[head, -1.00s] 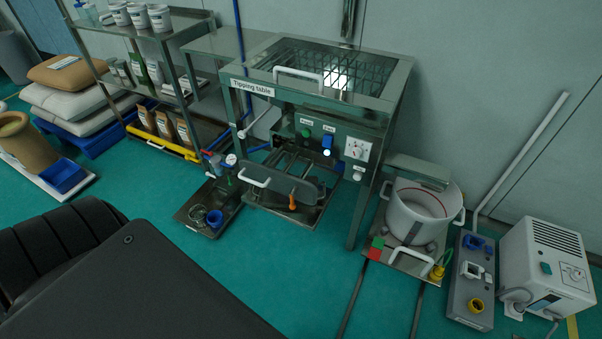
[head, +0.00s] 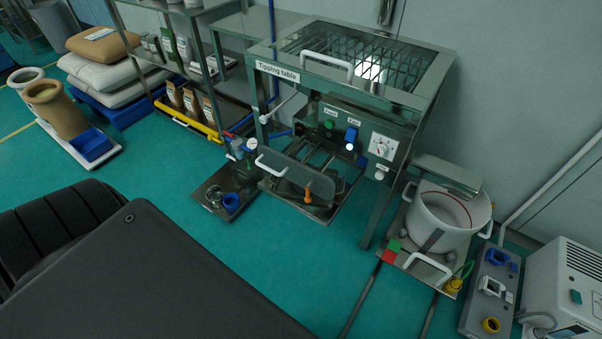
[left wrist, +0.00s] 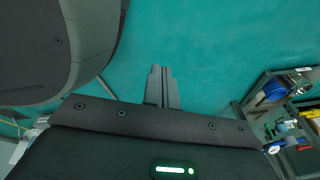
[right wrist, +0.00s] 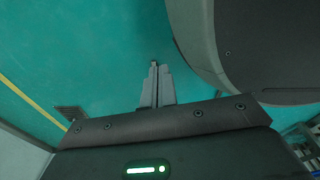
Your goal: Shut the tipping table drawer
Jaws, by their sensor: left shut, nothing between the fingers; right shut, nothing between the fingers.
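The tipping table (head: 277,70) is a steel frame with a mesh top, standing against the wall in the head view. Low at its front, a shallow metal drawer (head: 318,212) sticks out past the legs, so it appears open. A grey panel with a white handle (head: 273,173) and an orange knob (head: 307,192) stand at it. My left gripper (left wrist: 160,70) is shut and empty over bare green floor in the left wrist view. My right gripper (right wrist: 154,66) is also shut and empty over the floor. Neither gripper shows in the head view; both are clear of the drawer.
A metal tray (head: 212,200) with small fittings lies left of the drawer. A white pot (head: 440,215) on a plate stands to the right, beside a grey socket block (head: 476,310) and a white machine (head: 570,295). A shelf rack (head: 150,65) is behind left.

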